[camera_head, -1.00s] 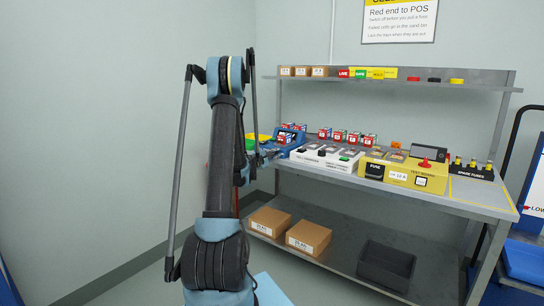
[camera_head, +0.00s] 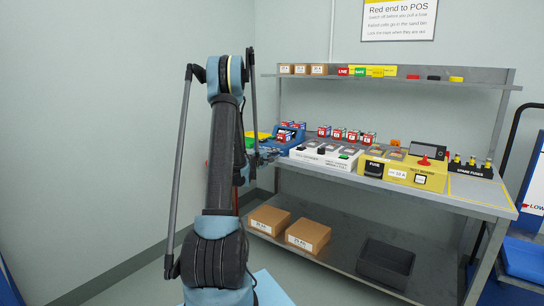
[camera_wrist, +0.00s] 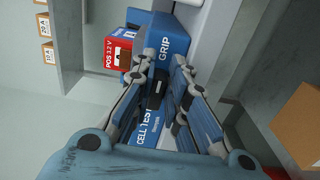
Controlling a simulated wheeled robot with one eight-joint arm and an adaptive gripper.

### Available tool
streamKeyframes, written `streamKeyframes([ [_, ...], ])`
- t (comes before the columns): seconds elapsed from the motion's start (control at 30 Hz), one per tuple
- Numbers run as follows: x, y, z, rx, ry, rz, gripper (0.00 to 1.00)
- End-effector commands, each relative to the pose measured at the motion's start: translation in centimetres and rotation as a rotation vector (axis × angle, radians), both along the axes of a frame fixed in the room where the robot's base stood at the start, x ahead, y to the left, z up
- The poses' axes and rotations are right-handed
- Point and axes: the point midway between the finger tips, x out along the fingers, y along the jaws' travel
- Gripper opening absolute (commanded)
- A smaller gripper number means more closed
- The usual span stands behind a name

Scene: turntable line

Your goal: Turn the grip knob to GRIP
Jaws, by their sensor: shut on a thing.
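The blue cell tester (camera_head: 290,139) stands at the left end of the bench. In the wrist view the tester's blue face (camera_wrist: 172,45) carries the word GRIP, with CELL TEST lettering farther down. A small black grip knob (camera_wrist: 156,90) shows between my fingers. My gripper (camera_wrist: 164,66) is shut on the knob; the exact contact is partly hidden by the fingers. I cannot read where the knob points. A red cell (camera_wrist: 117,55) marked POS 3.2 V sits at the tester beside the fingers. In the head view my gripper (camera_head: 267,156) is small, at the bench's left end.
Right of the tester are white charger units (camera_head: 326,157), then a yellow tester (camera_head: 405,172) and spare fuses (camera_head: 471,168). Several cells (camera_head: 346,135) stand behind. Cartons (camera_head: 308,235) and a grey bin (camera_head: 386,275) sit below.

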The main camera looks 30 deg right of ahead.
Motion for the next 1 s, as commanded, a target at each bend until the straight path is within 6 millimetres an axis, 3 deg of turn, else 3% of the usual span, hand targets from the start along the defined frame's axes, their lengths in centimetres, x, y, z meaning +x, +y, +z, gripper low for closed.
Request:
streamKeyframes([
  [0.17, 0.05, -0.57, 0.03, 0.0, 0.0, -0.007, 0.0],
  [0.2, 0.04, -0.58, 0.03, 0.0, 0.0, -0.007, 0.23],
  [0.27, 0.04, -0.58, 0.03, 0.0, 0.0, -0.007, 0.34],
  [1.0, -0.04, -0.13, 0.01, 0.0, 0.0, -0.003, 0.34],
])
